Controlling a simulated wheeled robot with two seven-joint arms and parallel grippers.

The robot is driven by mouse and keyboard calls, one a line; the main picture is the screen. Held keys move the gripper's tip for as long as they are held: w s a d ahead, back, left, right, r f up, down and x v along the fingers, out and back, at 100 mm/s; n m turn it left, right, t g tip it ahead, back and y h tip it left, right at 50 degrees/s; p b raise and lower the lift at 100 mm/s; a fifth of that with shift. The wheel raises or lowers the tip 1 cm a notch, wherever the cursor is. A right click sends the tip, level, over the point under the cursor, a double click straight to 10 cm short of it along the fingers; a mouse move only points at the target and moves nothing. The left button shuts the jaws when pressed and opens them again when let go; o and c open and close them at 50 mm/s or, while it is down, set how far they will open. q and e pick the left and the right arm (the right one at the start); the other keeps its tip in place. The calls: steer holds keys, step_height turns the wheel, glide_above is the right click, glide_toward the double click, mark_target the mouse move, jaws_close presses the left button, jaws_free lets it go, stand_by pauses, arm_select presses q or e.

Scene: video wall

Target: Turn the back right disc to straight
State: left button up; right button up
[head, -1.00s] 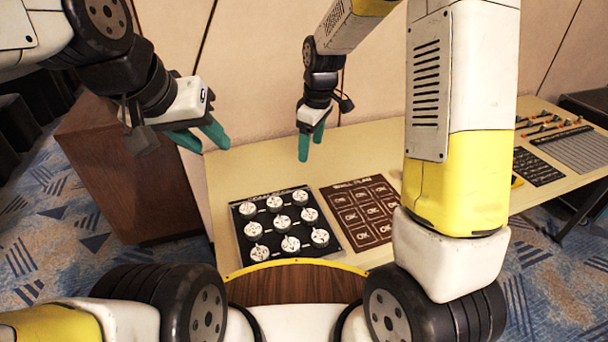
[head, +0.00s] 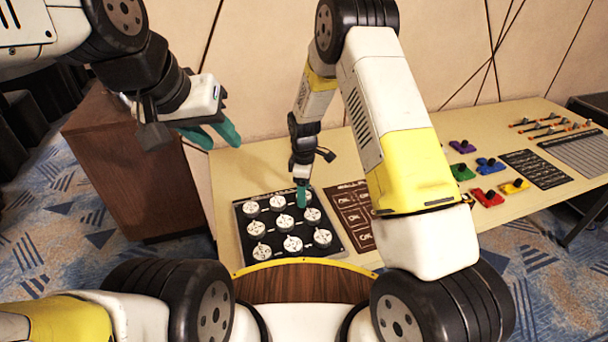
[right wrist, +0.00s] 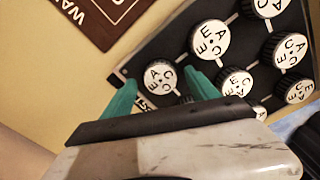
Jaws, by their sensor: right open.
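The back right disc (right wrist: 160,76) is a white-topped, dark-sided knob with letters on its face, at the corner of a black board (head: 336,250). It sits between the two green fingers of my right gripper (right wrist: 160,96) in the right wrist view. The fingers are open, one on each side; whether they touch its rim I cannot tell. In the head view my right gripper (head: 302,197) points down at the board's back right corner and mostly hides this disc. My left gripper (head: 212,134) is open and empty, in the air left of the board.
Several similar discs, such as the middle one (head: 284,223), stand close by in rows. A brown panel (head: 350,212) lies right of the board. Coloured blocks (head: 487,198) and a dark keypad (head: 535,168) are farther right. A brown cabinet (head: 135,185) stands left of the table.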

steer(key=shift+f, duration=0.3)
steer(key=c, duration=1.4)
steer(key=shift+m, duration=0.3)
